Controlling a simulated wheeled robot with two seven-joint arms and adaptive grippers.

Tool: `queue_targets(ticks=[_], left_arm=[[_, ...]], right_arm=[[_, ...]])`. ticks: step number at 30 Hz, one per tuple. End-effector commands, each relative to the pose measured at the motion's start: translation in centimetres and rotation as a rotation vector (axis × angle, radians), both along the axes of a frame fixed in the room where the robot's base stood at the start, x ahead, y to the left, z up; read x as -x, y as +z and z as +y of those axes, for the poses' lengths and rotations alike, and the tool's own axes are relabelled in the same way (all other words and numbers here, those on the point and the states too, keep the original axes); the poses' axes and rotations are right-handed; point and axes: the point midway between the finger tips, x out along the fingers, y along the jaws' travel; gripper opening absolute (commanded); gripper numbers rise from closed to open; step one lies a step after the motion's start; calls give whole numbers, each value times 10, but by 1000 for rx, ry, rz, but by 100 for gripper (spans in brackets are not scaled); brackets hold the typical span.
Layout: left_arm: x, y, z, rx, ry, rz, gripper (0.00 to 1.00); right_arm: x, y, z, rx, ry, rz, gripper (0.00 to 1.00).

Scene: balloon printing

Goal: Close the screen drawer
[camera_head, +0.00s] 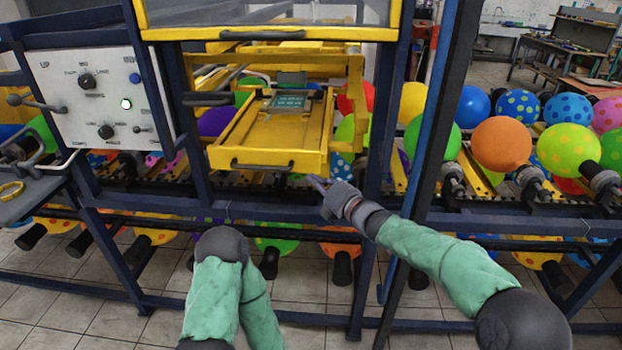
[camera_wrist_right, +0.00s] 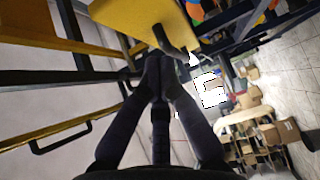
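The yellow screen drawer (camera_head: 282,134) stands pulled out of its frame toward me in the head view. A small green panel lies on it toward the back. A black handle (camera_head: 263,166) sits on its front face. My right gripper (camera_head: 312,181) is just below and right of the drawer front, near the handle's right end. In the right wrist view, the fingertips (camera_wrist_right: 160,64) meet close to the black handle (camera_wrist_right: 176,42); the fingers look shut with nothing seen between them. Contact with the handle cannot be told. My left gripper is out of view; only its bent arm shows.
A blue post (camera_head: 430,120) stands right of the drawer, beside my right forearm. A control panel (camera_head: 101,98) with knobs is at the left. Colourful balloons (camera_head: 502,144) line the machine behind and to the right. A yellow-framed screen (camera_head: 262,14) hangs above the drawer.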

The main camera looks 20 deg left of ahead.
Motion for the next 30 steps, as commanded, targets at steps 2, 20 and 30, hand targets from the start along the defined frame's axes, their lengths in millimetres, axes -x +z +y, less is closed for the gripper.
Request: queue_targets(ticks=[2, 20, 30], left_arm=[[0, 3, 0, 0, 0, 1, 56], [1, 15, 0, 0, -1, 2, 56], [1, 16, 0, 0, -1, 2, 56]], right_arm=[[7, -1, -10, 2, 1, 5, 0], [38, -13, -68, -6, -12, 43, 0], [35, -178, -145, -175, -291, 703, 0]])
